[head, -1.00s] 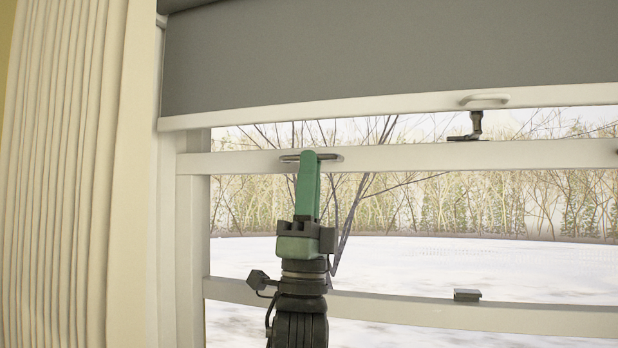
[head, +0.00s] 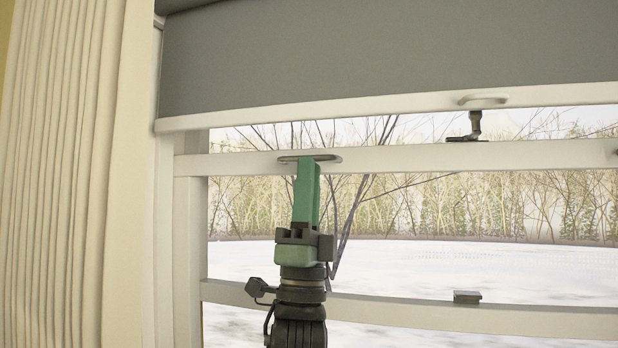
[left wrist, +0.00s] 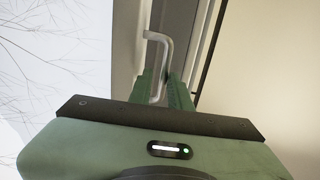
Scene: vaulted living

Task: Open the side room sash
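The sash's white rail (head: 420,157) runs across the head view, with a metal handle (head: 290,158) near its left end. A dark latch (head: 474,128) stands on this rail. A second white rail (head: 400,306) with a small metal piece (head: 467,296) lies well below, snowy ground showing between. My green left gripper (head: 308,162) points up, fingertips at the handle's lower edge. In the left wrist view the bent handle (left wrist: 168,56) runs down between my fingers (left wrist: 162,88), which look slightly apart around it. My right gripper is out of view.
A grey roller blind (head: 390,60) with a pale bottom bar and pull covers the window top, just above the sash rail. A cream curtain (head: 65,180) hangs at the left beside the frame.

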